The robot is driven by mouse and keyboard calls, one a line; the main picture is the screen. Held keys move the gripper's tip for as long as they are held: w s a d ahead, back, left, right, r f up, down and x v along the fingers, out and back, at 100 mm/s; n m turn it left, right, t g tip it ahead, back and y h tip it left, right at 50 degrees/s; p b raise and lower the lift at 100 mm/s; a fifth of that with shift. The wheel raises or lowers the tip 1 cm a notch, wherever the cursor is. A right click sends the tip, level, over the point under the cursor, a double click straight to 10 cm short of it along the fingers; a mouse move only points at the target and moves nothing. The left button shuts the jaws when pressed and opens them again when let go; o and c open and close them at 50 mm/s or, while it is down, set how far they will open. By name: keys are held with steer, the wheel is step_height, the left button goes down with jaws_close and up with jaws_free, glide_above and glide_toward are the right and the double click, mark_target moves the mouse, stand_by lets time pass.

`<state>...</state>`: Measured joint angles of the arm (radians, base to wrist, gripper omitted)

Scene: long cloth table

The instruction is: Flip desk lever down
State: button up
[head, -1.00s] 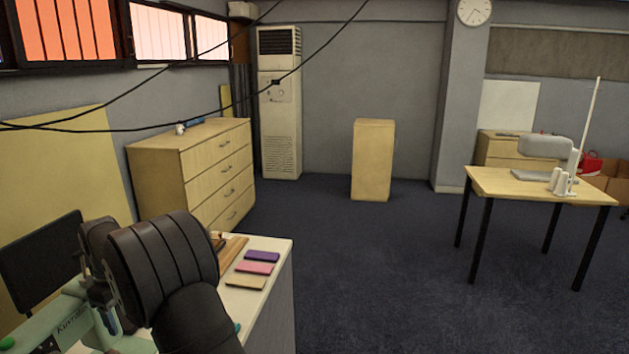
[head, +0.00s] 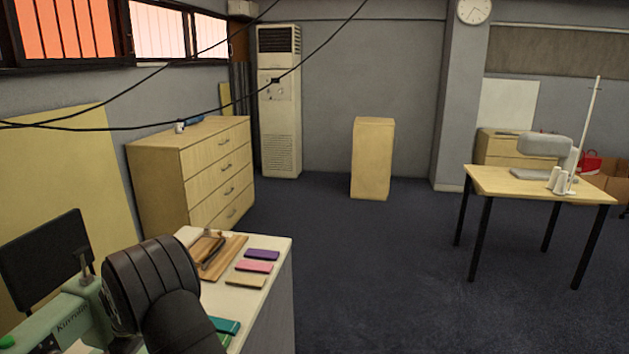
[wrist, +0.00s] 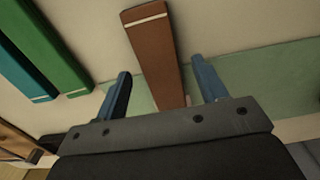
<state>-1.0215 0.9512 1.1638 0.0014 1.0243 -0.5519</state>
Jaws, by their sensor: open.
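In the wrist view, my gripper (wrist: 162,82) is open, with its two blue fingers apart. A brown flat bar (wrist: 153,45) with a pale stripe lies between and beyond the fingers; I cannot tell whether they touch it. A pale green strip (wrist: 255,75) crosses behind the fingers. In the head view, a pale green sewing machine (head: 65,315) stands on the white desk (head: 272,262), partly hidden by my arm. A thin upright part (head: 84,262) rises from it. I cannot single out the desk lever for certain. My gripper is hidden in the head view.
Blue (wrist: 18,75) and green (wrist: 52,55) flat bars lie left of my gripper. On the desk are a wooden board (head: 236,245) and purple (head: 262,255), pink (head: 254,267) and tan pieces. A dark panel (head: 45,260) stands behind the machine.

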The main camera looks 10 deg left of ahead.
steer(key=shift+d+r, duration=0.1)
steer(key=shift+r, duration=0.25)
steer(key=shift+c, duration=0.3)
jaws_close()
step_height(320, 180, up, 20)
steer(key=s+a+g+y, duration=0.1)
steer(key=a+g+y, duration=0.1)
steer(key=y, duration=0.6)
step_height(320, 180, up, 17)
steer(key=t+y, duration=0.2)
steer(key=y, duration=0.5)
glide_above(82, 250)
steer(key=a, duration=0.2)
steer(key=shift+d+f, duration=1)
steer(key=shift+f, duration=0.05)
steer(key=shift+d+f, duration=0.35)
steer(key=shift+f, duration=0.3)
